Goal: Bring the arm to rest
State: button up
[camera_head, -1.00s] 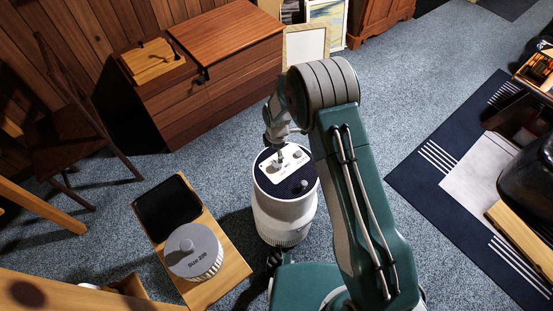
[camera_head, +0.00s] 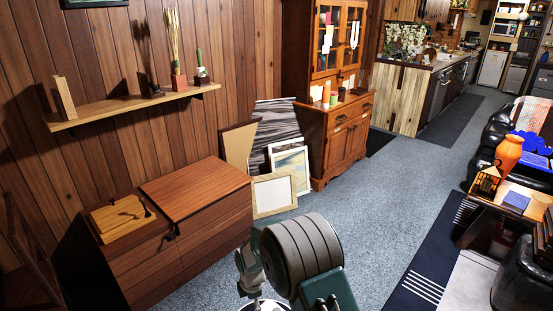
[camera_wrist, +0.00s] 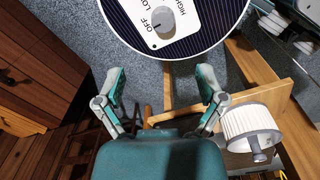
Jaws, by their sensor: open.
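My gripper (camera_wrist: 161,88) shows in the wrist view with its two teal and grey fingers spread wide apart and nothing between them. Just beyond the fingertips, at the top of that view, is the white round appliance (camera_wrist: 188,50) with a dark striped top and a knob (camera_wrist: 163,22) on a plate marked OFF, LOW and HIGH. I cannot tell exactly how much space lies between fingers and appliance. In the head view my arm (camera_head: 300,255) is at the bottom middle, bent at a large grey joint.
A low wooden cabinet (camera_head: 195,225) stands left of my arm, with picture frames (camera_head: 275,193) leaning beyond it. A white ribbed cylinder (camera_wrist: 250,122) sits at the right in the wrist view. Open blue-grey carpet (camera_head: 385,215) lies ahead; a low table (camera_head: 480,205) is at right.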

jog(key=s+d+r+m+t, duration=0.1)
jog(key=s+d+r+m, duration=0.2)
jog(key=r, duration=0.5)
jog(key=d+r+m+t, duration=0.1)
jog(key=d+r+m, duration=0.35)
jog(key=r, duration=0.45)
jog(key=s+d+r+m, duration=0.2)
jog(key=d+r, duration=0.3)
jog(key=r, duration=0.3)
jog(key=s+d+r+m+t, duration=0.1)
jog(key=s+d+r+m, duration=0.2)
jog(key=s, duration=0.4)
jog(key=s+d+r+m+t, duration=0.1)
jog(key=s+d+r+m, duration=0.2)
jog(key=s, duration=0.4)
jog(key=s+d+r+m+t, duration=0.1)
jog(key=s+d+r+m, duration=0.3)
jog(key=s+m, duration=0.3)
jog(key=shift+d, duration=0.7)
jog(key=shift+c, duration=0.2)
